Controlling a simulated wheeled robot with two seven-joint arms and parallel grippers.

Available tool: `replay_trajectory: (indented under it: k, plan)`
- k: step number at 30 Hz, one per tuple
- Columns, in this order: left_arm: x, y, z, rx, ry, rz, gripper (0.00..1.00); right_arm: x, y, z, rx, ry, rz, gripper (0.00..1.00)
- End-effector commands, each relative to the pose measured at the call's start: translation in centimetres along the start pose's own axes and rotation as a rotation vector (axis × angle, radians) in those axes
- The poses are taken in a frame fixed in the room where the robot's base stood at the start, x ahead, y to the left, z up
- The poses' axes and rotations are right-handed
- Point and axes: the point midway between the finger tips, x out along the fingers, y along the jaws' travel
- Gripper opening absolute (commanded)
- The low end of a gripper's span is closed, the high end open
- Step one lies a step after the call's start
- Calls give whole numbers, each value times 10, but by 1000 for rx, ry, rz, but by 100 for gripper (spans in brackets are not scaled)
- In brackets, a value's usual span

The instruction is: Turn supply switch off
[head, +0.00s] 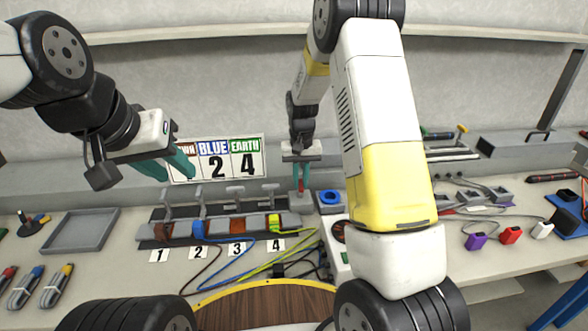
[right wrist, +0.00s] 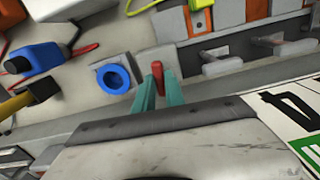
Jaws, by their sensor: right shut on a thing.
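The red lever (right wrist: 159,70) of the supply switch stands between the teal fingertips of my right gripper (right wrist: 153,86) in the right wrist view. In the head view my right gripper (head: 303,187) points down at the back of the bench, shut on the small red lever. The lever's base is mostly hidden by the fingers. My left gripper (head: 168,167) is open and empty, in the air at the left in front of the wall sign.
A blue round socket (head: 330,197) sits right of the lever. To the left is a clamp row (head: 218,228) with coloured wires, below the BLUE/EARTH sign (head: 217,158). A grey tray (head: 80,230) lies farther left; coloured plugs (head: 476,241) lie at right.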

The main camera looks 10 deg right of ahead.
Motion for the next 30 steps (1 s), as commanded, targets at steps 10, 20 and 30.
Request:
replay_trajectory:
  k: [10,20,30]
  plan:
    - [0,0,0,0,0,0,36,0,0,-1,-67,4,0,0]
    - [0,0,0,0,0,0,36,0,0,-1,-71,4,0,0]
    - [0,0,0,0,0,0,36,0,0,0,-70,1,0,36]
